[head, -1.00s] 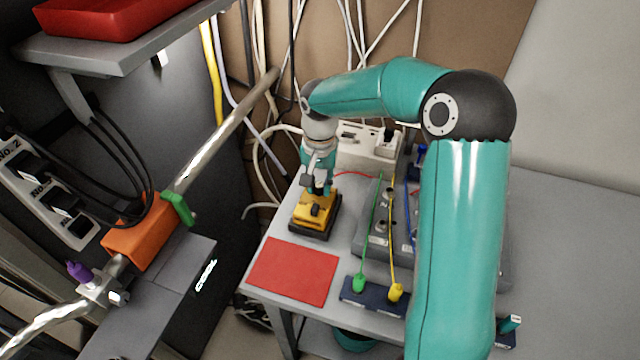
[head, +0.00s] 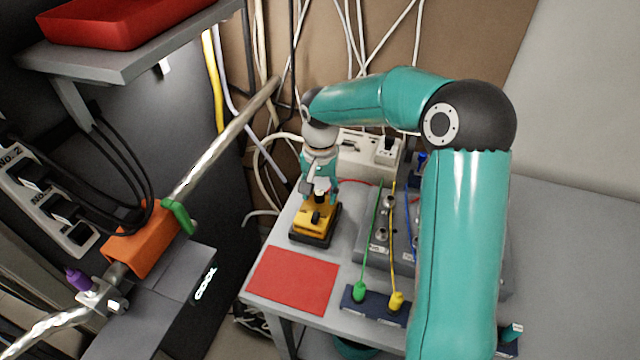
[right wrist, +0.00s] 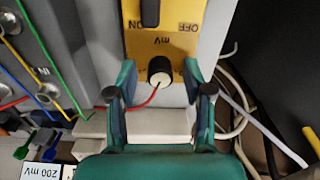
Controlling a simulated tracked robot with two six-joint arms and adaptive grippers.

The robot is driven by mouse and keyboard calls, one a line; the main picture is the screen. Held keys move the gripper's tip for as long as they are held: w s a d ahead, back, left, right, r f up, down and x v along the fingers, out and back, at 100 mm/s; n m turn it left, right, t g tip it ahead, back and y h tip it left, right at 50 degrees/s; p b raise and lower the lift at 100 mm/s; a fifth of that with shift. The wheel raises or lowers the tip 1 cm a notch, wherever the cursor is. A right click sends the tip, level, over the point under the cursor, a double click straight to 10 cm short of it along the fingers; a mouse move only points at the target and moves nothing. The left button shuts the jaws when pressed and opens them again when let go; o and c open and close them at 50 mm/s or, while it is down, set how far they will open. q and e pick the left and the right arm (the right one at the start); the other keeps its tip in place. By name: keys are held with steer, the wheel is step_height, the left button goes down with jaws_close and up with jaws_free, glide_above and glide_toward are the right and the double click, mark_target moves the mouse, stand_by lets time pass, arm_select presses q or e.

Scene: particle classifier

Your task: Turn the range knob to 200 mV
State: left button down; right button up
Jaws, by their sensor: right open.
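A yellow box on a dark base (head: 299,222) stands on the grey table, left of the middle. It has a black switch with upside-down ON and OFF marks in the right wrist view (right wrist: 190,32). The range knob (right wrist: 159,71), black with a pale top, sits next to the mV mark. My right gripper (right wrist: 158,80) is open, with one finger on each side of the knob; gaps show on both sides. In the head view my right gripper (head: 321,192) hangs over the box's far end and partly hides the knob. I cannot read the knob's setting. My left gripper is not in view.
A grey terminal box (head: 377,249) with coloured leads stands right of the yellow box. A red sheet (head: 293,280) lies in front. A label reading 200 mV (right wrist: 42,170) lies at the wrist view's lower left.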

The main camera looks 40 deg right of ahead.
mark_target(320, 193)
step_height(320, 193, up, 12)
stand_by(0.5)
stand_by(0.4)
